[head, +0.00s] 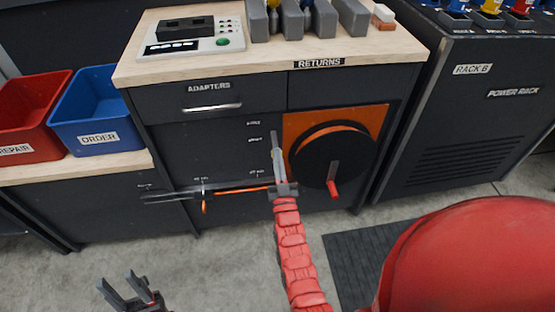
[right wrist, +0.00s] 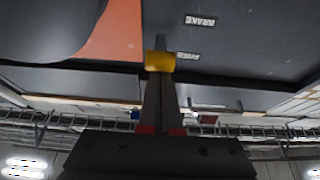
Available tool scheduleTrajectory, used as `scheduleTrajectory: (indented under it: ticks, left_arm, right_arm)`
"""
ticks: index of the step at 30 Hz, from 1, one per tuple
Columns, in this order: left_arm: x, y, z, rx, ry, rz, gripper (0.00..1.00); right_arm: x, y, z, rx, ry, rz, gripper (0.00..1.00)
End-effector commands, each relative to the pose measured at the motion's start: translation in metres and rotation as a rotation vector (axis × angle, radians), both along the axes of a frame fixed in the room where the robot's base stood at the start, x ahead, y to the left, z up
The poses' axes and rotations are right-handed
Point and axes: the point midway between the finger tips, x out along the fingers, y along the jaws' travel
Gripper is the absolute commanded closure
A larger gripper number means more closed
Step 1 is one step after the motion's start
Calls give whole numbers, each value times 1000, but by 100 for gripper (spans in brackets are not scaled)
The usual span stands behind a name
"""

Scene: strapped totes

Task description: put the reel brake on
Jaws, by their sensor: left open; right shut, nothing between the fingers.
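The cable reel (head: 320,158) is a black disc on an orange plate (head: 376,118) at the right of the cabinet front, with a red crank handle (head: 333,188). My right gripper (head: 276,148) is shut and empty, its fingers pointing at the cabinet just left of the reel. In the right wrist view, a yellow knob (right wrist: 160,61) on a dark lever sits at the fingertips; whether they touch it is unclear. A BRAKE label (right wrist: 200,20) is close by. The knob is not visible in the head view. My left gripper (head: 130,290) is open and empty at lower left.
Red (head: 30,112) and blue (head: 95,110) bins stand at left on a low bench. A device with a green button (head: 190,36) is on the cabinet top. A dark mat (head: 360,255) lies on the floor.

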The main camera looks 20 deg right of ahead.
Motion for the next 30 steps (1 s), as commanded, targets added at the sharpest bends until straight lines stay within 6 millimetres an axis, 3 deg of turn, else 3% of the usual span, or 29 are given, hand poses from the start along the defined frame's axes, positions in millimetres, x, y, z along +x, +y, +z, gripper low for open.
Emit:
scheduleTrajectory:
  ticks: [20,26,30]
  left_arm:
    - [0,0,-2,0,0,0,57]
    - [0,0,8,0,0,0,57]
    - [0,0,21,0,0,0,57]
  right_arm:
    - [0,0,2,-6,-21,0,100]
    - [3,-2,20,-5,-21,1,100]
    - [7,-4,48,-7,-28,0,100]
